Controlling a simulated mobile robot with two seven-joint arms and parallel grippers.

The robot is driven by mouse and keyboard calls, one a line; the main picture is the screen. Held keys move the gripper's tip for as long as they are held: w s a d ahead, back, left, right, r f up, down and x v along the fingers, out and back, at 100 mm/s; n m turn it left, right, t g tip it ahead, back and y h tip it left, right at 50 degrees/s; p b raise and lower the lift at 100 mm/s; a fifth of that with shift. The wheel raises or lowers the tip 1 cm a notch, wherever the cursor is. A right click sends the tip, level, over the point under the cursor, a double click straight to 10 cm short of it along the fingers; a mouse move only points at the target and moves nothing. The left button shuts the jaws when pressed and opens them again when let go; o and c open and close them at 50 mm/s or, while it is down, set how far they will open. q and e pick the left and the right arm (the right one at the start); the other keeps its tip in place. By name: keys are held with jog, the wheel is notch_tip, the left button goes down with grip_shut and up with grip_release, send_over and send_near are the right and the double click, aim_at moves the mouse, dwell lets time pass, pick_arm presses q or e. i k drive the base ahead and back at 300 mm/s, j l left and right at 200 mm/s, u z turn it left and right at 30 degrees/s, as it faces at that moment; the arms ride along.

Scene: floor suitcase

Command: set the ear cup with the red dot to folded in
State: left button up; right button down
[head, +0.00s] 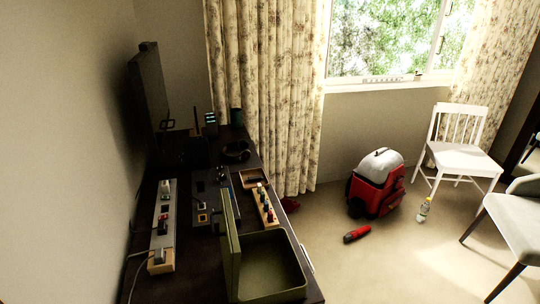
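A dark, rounded object that looks like a pair of headphones (236,152) lies toward the far end of the dark desk (215,285). It is small and dim in the head view. I cannot make out a red dot or tell how either ear cup is folded. Neither of my grippers is in view.
An open olive case (268,262) stands at the desk's near end. A power strip (163,225), a wooden rack with pegs (264,204) and a monitor (147,95) crowd the desk. A red and white machine (376,185), a red flashlight (357,234) and a bottle (424,209) are on the floor.

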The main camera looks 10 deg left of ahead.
aim_at(245, 154)
jog(key=i+l+z, duration=0.3)
jog(key=l, duration=0.4)
jog(key=i+l+z, duration=0.35)
jog(key=i+l, duration=0.2)
jog(key=i+u, duration=0.45)
jog(key=i+l+u, duration=0.15)
jog(key=i+u, duration=0.15)
jog(key=u, duration=0.15)
jog(key=i+l+u, duration=0.4)
jog(key=k+j, duration=0.05)
jog(key=j, duration=0.05)
